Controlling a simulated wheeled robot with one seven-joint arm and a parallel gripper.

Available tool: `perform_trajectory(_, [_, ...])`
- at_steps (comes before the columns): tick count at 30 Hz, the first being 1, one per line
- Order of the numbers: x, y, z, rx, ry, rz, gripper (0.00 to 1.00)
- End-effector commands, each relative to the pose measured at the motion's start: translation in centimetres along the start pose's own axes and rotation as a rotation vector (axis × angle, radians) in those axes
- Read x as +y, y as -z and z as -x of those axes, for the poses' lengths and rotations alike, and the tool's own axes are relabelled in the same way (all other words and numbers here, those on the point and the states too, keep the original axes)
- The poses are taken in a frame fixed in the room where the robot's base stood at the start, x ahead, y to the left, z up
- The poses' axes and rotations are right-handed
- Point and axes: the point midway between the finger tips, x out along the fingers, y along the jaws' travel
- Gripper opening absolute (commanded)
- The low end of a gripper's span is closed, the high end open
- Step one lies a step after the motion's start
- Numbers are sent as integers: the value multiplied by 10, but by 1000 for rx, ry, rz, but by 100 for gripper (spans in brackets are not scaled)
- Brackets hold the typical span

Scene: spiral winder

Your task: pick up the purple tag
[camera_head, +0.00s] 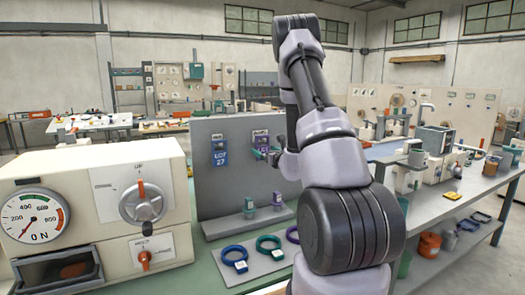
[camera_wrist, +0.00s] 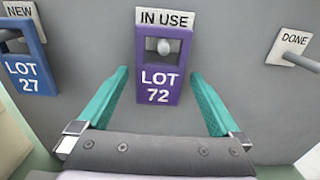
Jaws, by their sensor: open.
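The purple tag (camera_wrist: 159,93) reads "LOT 72" and hangs on a round-ended peg under the "IN USE" label on a grey upright board. In the head view the purple tag (camera_head: 263,144) shows only in part, behind my gripper. My gripper (camera_wrist: 160,74) is open, with one teal finger on each side of the tag's lower part. Gaps show between both fingers and the tag, and nothing is held. In the head view my gripper (camera_head: 266,153) is in front of the board, and my arm hides the board's right part.
A blue "LOT 27" tag (camera_wrist: 28,72) hangs on the "NEW" peg at the left. The "DONE" peg (camera_wrist: 300,62) at the right is bare. A blue ring (camera_head: 235,259) and a teal ring (camera_head: 270,247) lie below the board. A cream dial box (camera_head: 90,205) stands at the left.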

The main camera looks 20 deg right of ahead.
Motion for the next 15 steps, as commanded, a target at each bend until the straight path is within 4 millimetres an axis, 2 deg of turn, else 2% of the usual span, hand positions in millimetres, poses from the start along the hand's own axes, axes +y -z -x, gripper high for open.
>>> perform_trajectory(7, [0, 0, -2, 1, 0, 0, 100])
perform_trajectory(8, [0, 0, -2, 1, 0, 0, 92])
perform_trajectory(9, [0, 0, -2, 1, 0, 0, 77])
perform_trajectory(13, [0, 0, -2, 1, 0, 0, 27])
perform_trajectory(14, [0, 0, -2, 1, 0, 0, 21])
perform_trajectory(15, [0, 0, -2, 0, 0, 0, 21])
